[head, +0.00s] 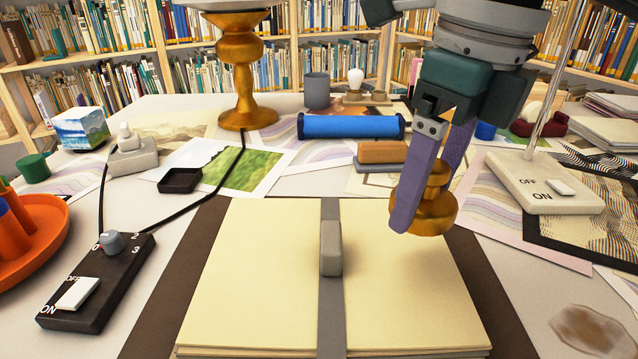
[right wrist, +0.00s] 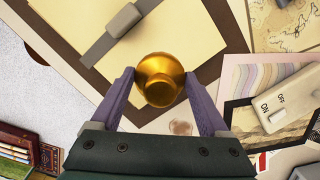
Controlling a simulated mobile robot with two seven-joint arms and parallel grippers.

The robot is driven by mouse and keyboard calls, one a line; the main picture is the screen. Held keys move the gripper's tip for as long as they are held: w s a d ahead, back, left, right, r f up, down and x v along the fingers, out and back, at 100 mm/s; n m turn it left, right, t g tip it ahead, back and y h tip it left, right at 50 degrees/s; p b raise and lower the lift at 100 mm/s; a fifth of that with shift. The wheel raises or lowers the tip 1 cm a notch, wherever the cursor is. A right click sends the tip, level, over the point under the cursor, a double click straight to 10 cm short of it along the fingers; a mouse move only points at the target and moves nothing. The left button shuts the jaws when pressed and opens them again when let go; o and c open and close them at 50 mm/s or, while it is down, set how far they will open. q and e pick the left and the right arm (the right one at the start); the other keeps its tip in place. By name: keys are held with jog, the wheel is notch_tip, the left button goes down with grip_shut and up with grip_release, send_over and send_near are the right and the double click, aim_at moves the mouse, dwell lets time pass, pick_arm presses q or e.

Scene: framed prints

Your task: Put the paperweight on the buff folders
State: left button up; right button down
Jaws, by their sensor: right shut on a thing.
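The brass paperweight (head: 437,212) is a turned, round gold piece between the purple fingers of my right gripper (head: 425,205). The right gripper is shut on it, with a finger on each side, as the right wrist view also shows (right wrist: 160,80). The buff folders (head: 255,265) lie as a stack in the front middle, with a grey strap and grey buckle (head: 330,248) across them. The paperweight is over or beside their far right corner; it seems to hang just above, but any contact is unclear. My left gripper is out of view.
A dark brown mat (head: 190,270) lies under the folders. A lamp base (head: 545,182) stands to the right, and a black switch box (head: 98,283) and orange bowl (head: 40,250) to the left. A blue roller (head: 350,127) lies behind. The folders' cover is clear except for the strap.

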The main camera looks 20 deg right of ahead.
aim_at(409, 259)
notch_tip(409, 259, down, 6)
jog(key=shift+b, duration=0.55)
jog(key=shift+f, duration=0.1)
grip_release()
